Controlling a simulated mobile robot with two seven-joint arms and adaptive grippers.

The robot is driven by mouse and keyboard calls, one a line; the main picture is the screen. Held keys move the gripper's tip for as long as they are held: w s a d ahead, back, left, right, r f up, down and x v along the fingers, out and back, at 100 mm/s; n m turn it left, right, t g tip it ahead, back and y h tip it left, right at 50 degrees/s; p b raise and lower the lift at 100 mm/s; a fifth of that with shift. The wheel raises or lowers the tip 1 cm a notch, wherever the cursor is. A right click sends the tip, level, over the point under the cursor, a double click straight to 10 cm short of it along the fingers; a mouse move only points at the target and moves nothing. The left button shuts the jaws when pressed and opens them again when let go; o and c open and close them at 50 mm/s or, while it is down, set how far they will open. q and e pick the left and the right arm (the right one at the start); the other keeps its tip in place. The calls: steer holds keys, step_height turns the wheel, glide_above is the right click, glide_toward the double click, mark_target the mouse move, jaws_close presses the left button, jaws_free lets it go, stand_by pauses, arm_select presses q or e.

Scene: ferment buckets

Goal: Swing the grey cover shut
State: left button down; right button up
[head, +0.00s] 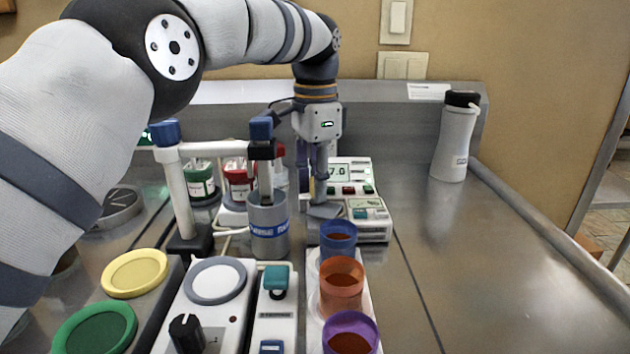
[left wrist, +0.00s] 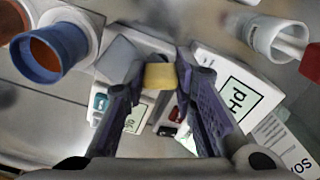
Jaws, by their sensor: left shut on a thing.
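The grey cover (head: 325,211) is a small flat grey piece at the front left of a white instrument (head: 374,230) with a small display and buttons. In the left wrist view the grey cover (left wrist: 124,60) lies beside a yellow tab (left wrist: 160,76), which seems to be joined to its edge. My left gripper (head: 318,190) points down over the instrument with its fingers shut on the yellow tab, one finger on each side in the left wrist view (left wrist: 160,72). The cover's hinge is hidden and I cannot tell its exact angle. My right gripper is not in view.
Blue (head: 339,236), orange (head: 341,287) and purple (head: 350,335) cups stand in a row in front of the instrument. A grey beaker (head: 269,225) stands left of the gripper, near a white stand (head: 181,195). A bottle (head: 455,140) stands back right. The right counter (head: 480,260) is clear.

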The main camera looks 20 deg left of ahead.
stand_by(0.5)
arm_select(q)
steer(key=c, duration=1.3)
jaws_free()
